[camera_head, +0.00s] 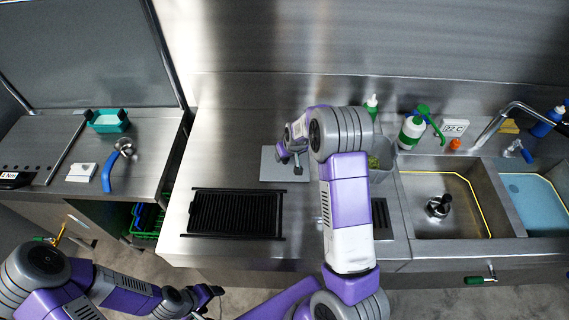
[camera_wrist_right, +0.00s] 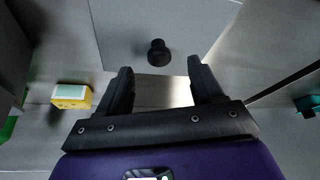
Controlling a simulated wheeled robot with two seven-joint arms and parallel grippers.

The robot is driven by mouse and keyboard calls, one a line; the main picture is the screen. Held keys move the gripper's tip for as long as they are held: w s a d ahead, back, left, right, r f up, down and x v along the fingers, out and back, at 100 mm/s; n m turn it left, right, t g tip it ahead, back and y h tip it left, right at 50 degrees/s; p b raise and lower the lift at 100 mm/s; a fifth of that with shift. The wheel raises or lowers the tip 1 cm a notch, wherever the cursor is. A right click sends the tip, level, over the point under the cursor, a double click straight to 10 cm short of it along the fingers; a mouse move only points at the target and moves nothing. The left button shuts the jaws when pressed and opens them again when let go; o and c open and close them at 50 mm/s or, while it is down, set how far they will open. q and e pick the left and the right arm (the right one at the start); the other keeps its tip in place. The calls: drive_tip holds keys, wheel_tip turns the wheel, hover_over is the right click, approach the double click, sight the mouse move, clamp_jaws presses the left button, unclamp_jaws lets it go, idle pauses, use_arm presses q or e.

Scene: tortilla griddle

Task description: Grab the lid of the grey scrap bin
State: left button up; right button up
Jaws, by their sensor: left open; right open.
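The lid (camera_head: 270,173) is a flat grey square plate lying on the steel counter, left of the grey scrap bin (camera_head: 384,150). In the right wrist view the lid (camera_wrist_right: 190,22) shows a black knob (camera_wrist_right: 158,52) near its edge. My right gripper (camera_head: 290,163) is over the lid. In its wrist view the right gripper (camera_wrist_right: 160,72) is open, with the knob between and just beyond the fingertips; I see no contact. The bin is partly hidden by my right arm and holds something green. My left gripper (camera_head: 212,292) is open and empty, low in front of the counter.
A black ribbed griddle (camera_head: 235,213) sits in front of the lid. Bottles (camera_head: 411,132), sinks (camera_head: 445,205) and a faucet (camera_head: 500,120) are on the right. A teal container (camera_head: 108,121) stands on the left counter. The counter behind the griddle's left side is clear.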

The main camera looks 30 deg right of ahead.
sight(285, 161)
drive_tip(key=shift+w+d+x, duration=0.1)
drive_tip(key=shift+w+x, duration=0.1)
drive_tip(key=shift+x, duration=1.15)
drive_tip(key=shift+w+d+x, duration=0.1)
drive_tip(key=shift+w+x, duration=0.1)
drive_tip(key=shift+x, duration=1.15)
drive_tip(key=shift+r, duration=0.2)
clamp_jaws()
